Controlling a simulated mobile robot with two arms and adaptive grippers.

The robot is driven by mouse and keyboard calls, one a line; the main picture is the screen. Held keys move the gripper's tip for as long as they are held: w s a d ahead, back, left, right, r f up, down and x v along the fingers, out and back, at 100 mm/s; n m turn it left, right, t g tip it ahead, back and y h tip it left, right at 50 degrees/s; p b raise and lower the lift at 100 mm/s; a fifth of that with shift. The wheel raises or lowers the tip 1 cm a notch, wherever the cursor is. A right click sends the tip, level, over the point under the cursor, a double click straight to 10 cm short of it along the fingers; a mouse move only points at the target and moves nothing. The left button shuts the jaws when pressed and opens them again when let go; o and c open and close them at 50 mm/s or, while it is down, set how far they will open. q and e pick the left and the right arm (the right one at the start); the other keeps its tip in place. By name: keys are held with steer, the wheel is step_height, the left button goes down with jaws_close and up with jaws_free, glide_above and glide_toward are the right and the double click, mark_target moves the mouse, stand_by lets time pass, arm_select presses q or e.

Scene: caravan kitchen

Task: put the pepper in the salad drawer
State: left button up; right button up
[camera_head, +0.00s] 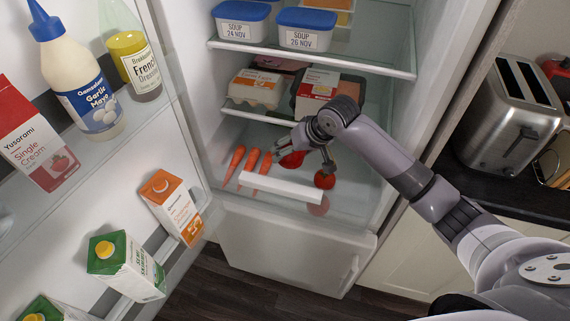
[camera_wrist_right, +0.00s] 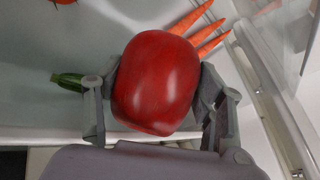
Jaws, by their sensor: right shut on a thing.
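The red pepper (camera_wrist_right: 157,82) is held between the two fingers of my right gripper (camera_wrist_right: 160,100). In the head view the pepper (camera_head: 292,160) shows partly behind the fingers of my right gripper (camera_head: 302,158). A green stem-like piece (camera_wrist_right: 68,80) shows beside the left finger in the wrist view; I cannot tell whether it belongs to the pepper. The salad drawer, with its white front strip (camera_head: 280,187), is at the bottom of the fridge. The gripper is over or in the drawer; whether the pepper touches its floor is unclear. My left gripper is not in view.
Carrots (camera_head: 252,160) lie in the drawer left of my gripper, and a tomato (camera_head: 325,180) lies to the right. A glass shelf with an egg carton (camera_head: 256,88) is above and behind. The open fridge door (camera_head: 195,240) with bottles and cartons is at left.

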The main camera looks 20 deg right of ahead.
step_height(320, 180, down, 8)
steer(key=shift+w+f, duration=0.1)
steer(key=shift+f, duration=0.15)
steer(key=w+a, duration=0.2)
steer(key=w, duration=0.1)
steer(key=shift+w+a, duration=0.25)
steer(key=shift+d+f+p, duration=0.1)
steer(key=shift+f+p, duration=0.2)
steer(key=shift+f, duration=0.4)
steer(key=shift+s, duration=0.1)
steer(key=shift+r, duration=0.1)
steer(key=o, duration=0.8)
steer(key=shift+f, duration=0.25)
steer(key=o, duration=0.5)
